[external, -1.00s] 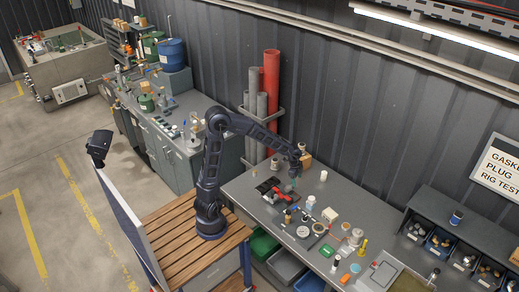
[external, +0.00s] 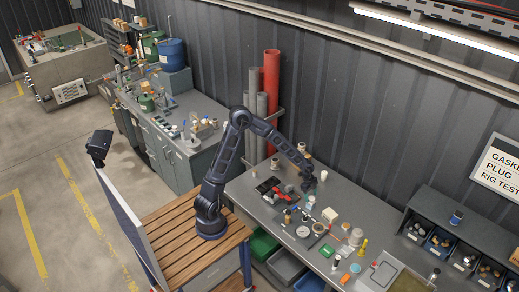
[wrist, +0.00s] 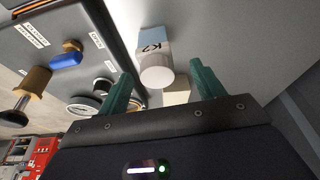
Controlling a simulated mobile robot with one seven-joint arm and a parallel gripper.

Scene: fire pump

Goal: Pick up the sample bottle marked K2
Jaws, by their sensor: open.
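The sample bottle marked K2 (wrist: 154,45) has a pale blue and white body and a round whitish cap. In the wrist view it is just ahead of my gripper (wrist: 163,84), in line with the gap between the two green fingers. The fingers are apart with nothing gripped; I cannot tell if the cap is between the tips. In the external view my gripper (external: 307,187) is low over the bench, just behind a small blue and white bottle (external: 311,200), probably the same one.
A grey panel with a gauge (wrist: 83,106), a blue-handled valve (wrist: 67,56) and a brass fitting (wrist: 34,84) is left of the bottle. A cream block (wrist: 176,94) is close by the fingers. Bare bench (wrist: 240,40) lies to the right.

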